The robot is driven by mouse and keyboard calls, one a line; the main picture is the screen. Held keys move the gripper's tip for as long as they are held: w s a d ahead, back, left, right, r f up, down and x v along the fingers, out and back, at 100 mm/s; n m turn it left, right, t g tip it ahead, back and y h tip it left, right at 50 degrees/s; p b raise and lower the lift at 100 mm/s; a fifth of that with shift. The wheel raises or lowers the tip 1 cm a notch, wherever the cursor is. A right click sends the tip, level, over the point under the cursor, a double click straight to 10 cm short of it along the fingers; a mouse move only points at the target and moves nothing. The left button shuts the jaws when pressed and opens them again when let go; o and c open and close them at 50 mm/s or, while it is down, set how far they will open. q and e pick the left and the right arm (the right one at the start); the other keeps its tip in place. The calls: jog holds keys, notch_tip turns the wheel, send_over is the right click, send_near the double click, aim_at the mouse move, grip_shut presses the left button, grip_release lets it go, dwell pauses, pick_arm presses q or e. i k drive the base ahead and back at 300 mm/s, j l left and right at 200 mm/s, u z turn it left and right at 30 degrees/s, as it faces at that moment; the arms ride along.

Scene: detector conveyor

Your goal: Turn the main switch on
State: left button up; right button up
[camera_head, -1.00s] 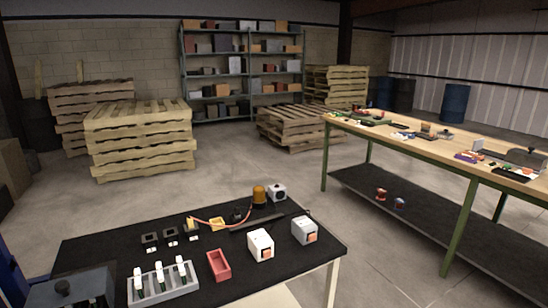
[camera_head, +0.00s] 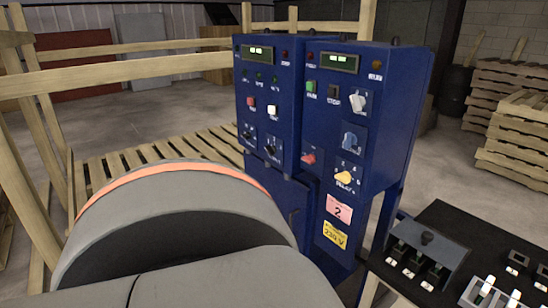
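A blue control cabinet (camera_head: 392,130) with two side-by-side panels stands in the middle of the view. The right panel carries a lit display (camera_head: 340,62), a green button (camera_head: 311,87), a black button (camera_head: 334,95), a white-grey switch (camera_head: 358,102), a blue-grey switch (camera_head: 350,139), a red knob (camera_head: 309,157) and a yellow knob (camera_head: 345,178). The left panel has a lit display (camera_head: 257,52), red and white buttons and two black knobs. The small labels are too blurred to tell which is the main switch. My grey arm covers the lower left; neither gripper shows.
A black table (camera_head: 450,222) with a grey box (camera_head: 428,248) and small parts stands at the lower right, close to the cabinet. Wooden rails (camera_head: 180,44) and a pallet (camera_head: 135,158) lie left. Stacked pallets (camera_head: 515,125) stand at the far right.

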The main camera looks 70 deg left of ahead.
aim_at(311, 160)
jog(key=u, duration=2)
